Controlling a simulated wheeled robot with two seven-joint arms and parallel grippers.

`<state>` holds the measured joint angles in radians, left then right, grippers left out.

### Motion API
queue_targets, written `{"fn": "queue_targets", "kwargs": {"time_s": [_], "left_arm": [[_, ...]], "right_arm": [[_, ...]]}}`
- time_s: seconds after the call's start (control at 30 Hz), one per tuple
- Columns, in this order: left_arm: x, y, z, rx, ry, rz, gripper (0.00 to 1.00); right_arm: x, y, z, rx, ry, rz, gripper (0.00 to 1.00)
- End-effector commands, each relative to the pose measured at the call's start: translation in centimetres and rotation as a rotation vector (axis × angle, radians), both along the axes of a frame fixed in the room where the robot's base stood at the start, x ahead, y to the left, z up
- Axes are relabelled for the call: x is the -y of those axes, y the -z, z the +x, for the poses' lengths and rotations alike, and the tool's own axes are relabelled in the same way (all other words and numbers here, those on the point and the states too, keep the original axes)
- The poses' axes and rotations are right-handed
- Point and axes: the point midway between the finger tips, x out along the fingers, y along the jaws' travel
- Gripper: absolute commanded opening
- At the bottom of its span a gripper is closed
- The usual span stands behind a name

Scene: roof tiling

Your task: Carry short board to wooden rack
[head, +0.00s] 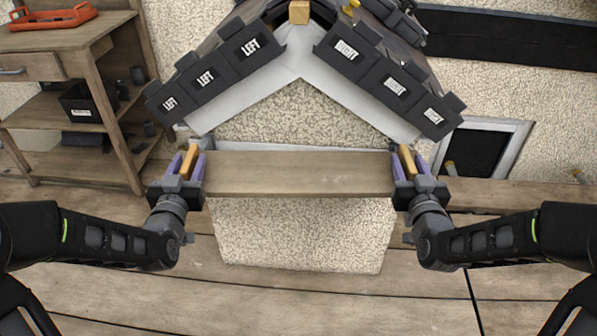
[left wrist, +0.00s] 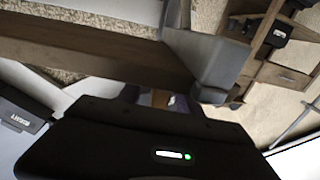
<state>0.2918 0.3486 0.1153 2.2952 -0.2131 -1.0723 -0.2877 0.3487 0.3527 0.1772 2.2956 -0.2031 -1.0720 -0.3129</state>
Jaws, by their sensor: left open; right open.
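The short board (head: 298,174) lies level across the front of the small roof model, between my two grippers. Upright orange-yellow pieces stand at its two ends. My left gripper (head: 187,165) is open, its purple fingers on either side of the piece at the left end. My right gripper (head: 408,163) is open in the same way at the right end. Whether the fingers touch these pieces is hard to tell. In the left wrist view a brown board (left wrist: 100,45) runs beside the gripper. A wooden shelf unit (head: 85,45) stands at left; I cannot tell whether it is the rack.
The roof model's pale gable (head: 298,60) rises behind the board, with dark tiles marked LEFT (head: 205,77) and RIGHT (head: 395,87). An orange tray (head: 52,18) sits on the shelf unit. Another plank (head: 515,195) lies at right. The wooden floor (head: 290,295) in front is clear.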

Motion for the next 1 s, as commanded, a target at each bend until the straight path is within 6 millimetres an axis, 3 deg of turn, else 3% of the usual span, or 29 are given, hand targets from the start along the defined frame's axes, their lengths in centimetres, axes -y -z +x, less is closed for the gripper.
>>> {"fn": "queue_targets", "kwargs": {"time_s": [0.33, 0.83, 1.0], "left_arm": [[0.03, 0.00, 0.41, 0.000, 0.000, -0.001, 0.42], [0.01, 0.01, 0.38, -0.001, 0.000, -0.001, 0.01], [0.01, 0.01, 0.38, -0.001, 0.000, -0.001, 0.00]], "right_arm": [[-0.03, 0.00, 0.41, 0.000, -0.001, 0.000, 0.42], [-0.01, -0.01, 0.39, 0.000, 0.000, 0.000, 0.01], [-0.01, 0.00, 0.38, 0.000, 0.000, 0.000, 0.00]]}}
